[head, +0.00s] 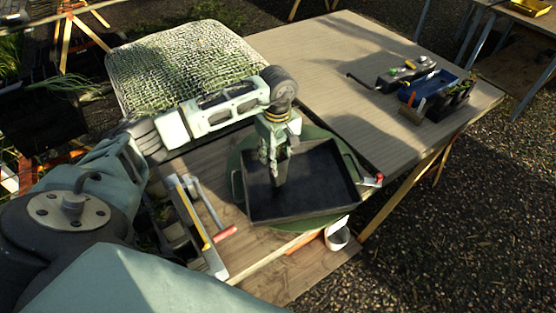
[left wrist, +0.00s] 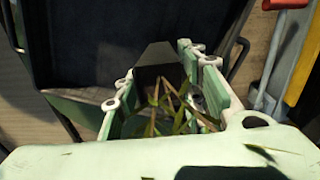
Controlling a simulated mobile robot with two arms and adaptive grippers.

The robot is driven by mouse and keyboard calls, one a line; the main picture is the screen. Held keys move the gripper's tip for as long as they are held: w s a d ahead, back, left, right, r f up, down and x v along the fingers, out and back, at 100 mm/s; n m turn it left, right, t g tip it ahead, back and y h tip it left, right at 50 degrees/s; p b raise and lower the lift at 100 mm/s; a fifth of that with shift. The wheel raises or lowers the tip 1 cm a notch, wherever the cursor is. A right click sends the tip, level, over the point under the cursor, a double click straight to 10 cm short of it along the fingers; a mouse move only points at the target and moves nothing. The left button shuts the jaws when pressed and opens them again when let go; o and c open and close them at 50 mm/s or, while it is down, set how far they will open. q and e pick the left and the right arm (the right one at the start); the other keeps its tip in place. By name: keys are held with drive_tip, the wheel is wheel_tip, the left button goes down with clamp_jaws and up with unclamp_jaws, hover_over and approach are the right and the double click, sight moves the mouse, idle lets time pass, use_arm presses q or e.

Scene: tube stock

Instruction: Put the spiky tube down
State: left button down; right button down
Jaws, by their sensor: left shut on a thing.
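My left gripper (head: 272,158) points down over a black rectangular tray (head: 318,212) with raised walls and side handles. It is shut on the spiky tube, a dark narrow pot (head: 281,174) that shows below the fingers in the head view. In the left wrist view the tube (left wrist: 158,62) sits between the two pale green fingers (left wrist: 165,88), with thin spiky green leaves (left wrist: 165,115) near the camera. The tray (left wrist: 110,25) also shows there, and its visible floor is bare. I cannot tell whether the tube's base touches the tray floor. My right gripper is out of view.
The tray stands on a green round base (head: 236,160). A mesh-covered flat (head: 180,65) lies behind my left arm. Long tools, one red-handled (head: 224,234), lie left of the tray. A blue box (head: 428,86) and small pots stand at the right. The table's middle back is clear.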

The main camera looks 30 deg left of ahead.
use_arm(q)
wheel_tip(320, 180, down, 2)
drive_tip(key=shift+f+p, duration=0.1)
drive_tip(key=shift+p, duration=0.3)
drive_tip(key=shift+f, duration=0.25)
drive_tip(key=shift+f+b, duration=0.2)
drive_tip(key=shift+b, duration=0.1)
drive_tip(key=c, duration=1.1)
unclamp_jaws()
drive_tip(key=shift+r, duration=0.2)
